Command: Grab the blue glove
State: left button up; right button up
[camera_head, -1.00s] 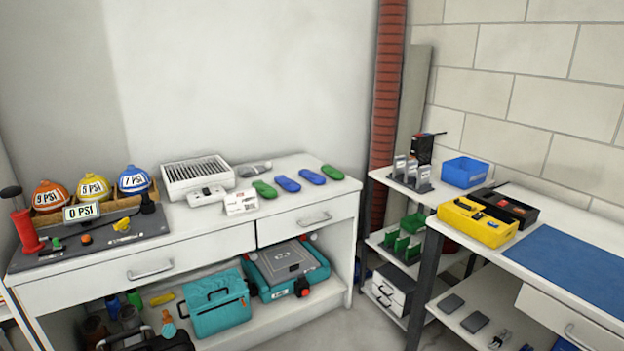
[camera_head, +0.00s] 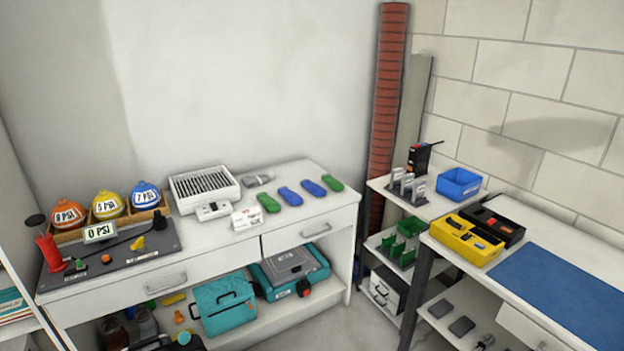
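No item is clearly recognisable as a glove. Two flat, elongated blue items lie on the white workbench (camera_head: 230,250): a left blue item (camera_head: 290,196) and a right blue item (camera_head: 313,187). They lie in a row between a left green item (camera_head: 268,203) and a right green item (camera_head: 332,183) of similar shape. They are too small to tell whether any is a glove. Neither gripper shows in the view.
A white slatted box (camera_head: 204,188) and a card (camera_head: 247,218) stand left of the row. Balls marked PSI and a red pump (camera_head: 50,251) are farther left. At right are a yellow toolbox (camera_head: 466,240), a blue bin (camera_head: 459,184) and a blue mat (camera_head: 560,290).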

aim_at(316, 189)
jog(key=i+u, duration=0.15)
jog(key=u, duration=0.3)
jog(key=i+l+u, duration=0.1)
jog(key=u, duration=0.35)
jog(key=i+l+u, duration=0.15)
jog(key=l, duration=0.15)
jog(key=i+l+u, duration=0.15)
jog(key=l, duration=0.15)
jog(key=i+l+u, duration=0.15)
jog(key=l, duration=0.15)
jog(key=k, duration=0.05)
